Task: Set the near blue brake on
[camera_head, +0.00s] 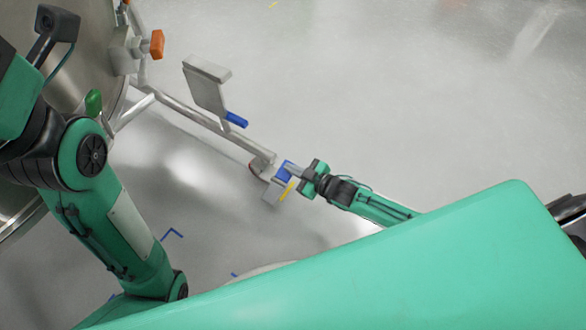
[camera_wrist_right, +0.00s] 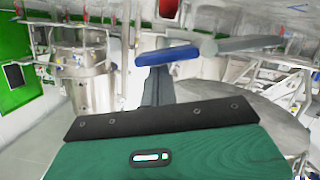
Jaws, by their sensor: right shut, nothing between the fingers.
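The near blue brake (camera_head: 285,170) is a small blue pedal at the lower end of the steel frame's bar, beside a caster. In the right wrist view a blue bar on a grey rod (camera_wrist_right: 168,55) crosses just past the fingertips. My right gripper (camera_head: 296,171) is shut and empty, its tips right at the near blue brake and partly covering it; I cannot tell whether they touch. Its dark fingers also show in the right wrist view (camera_wrist_right: 157,84). My left arm rises on the left; its gripper is not visible.
A large steel vessel (camera_head: 85,45) stands at upper left, with an orange knob (camera_head: 157,44) and a green knob (camera_head: 93,102). A second blue pedal (camera_head: 237,119) sits farther along the frame bar (camera_head: 195,115) by a grey plate (camera_head: 205,85). The floor at right is clear.

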